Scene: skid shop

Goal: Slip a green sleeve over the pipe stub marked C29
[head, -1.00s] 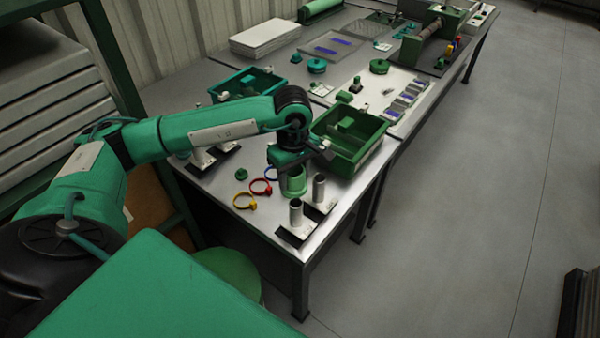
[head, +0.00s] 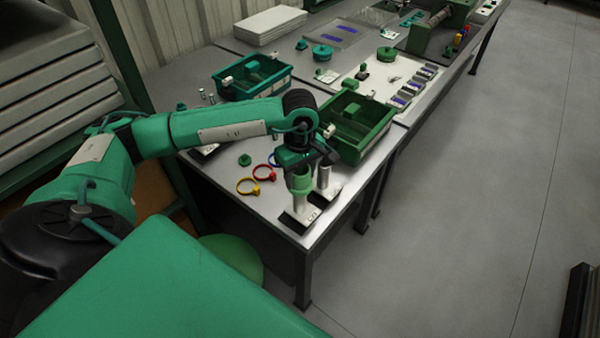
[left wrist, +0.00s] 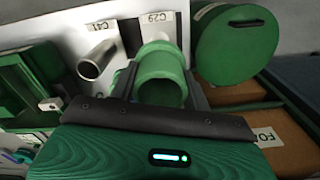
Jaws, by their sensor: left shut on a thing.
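My left gripper (head: 303,168) is shut on a pale green sleeve (head: 302,183) and holds it upright at the top of the near pipe stub (head: 301,205). In the left wrist view the sleeve (left wrist: 160,88) sits between the dark fingers, in front of a white plate marked C29 (left wrist: 152,18). The stub's lower part shows under the sleeve in the head view. Its top is hidden, so I cannot tell whether the sleeve is around it or just above it. A bare second stub (head: 324,176) stands beside it; it also shows in the left wrist view (left wrist: 98,60). My right gripper is out of view.
A yellow ring (head: 247,187), a red ring (head: 264,173), a partly hidden blue ring and a small green part (head: 245,160) lie left of the stubs. A green bin (head: 384,132) and a teal bin (head: 222,91) stand behind. The table's front edge is close to the stubs.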

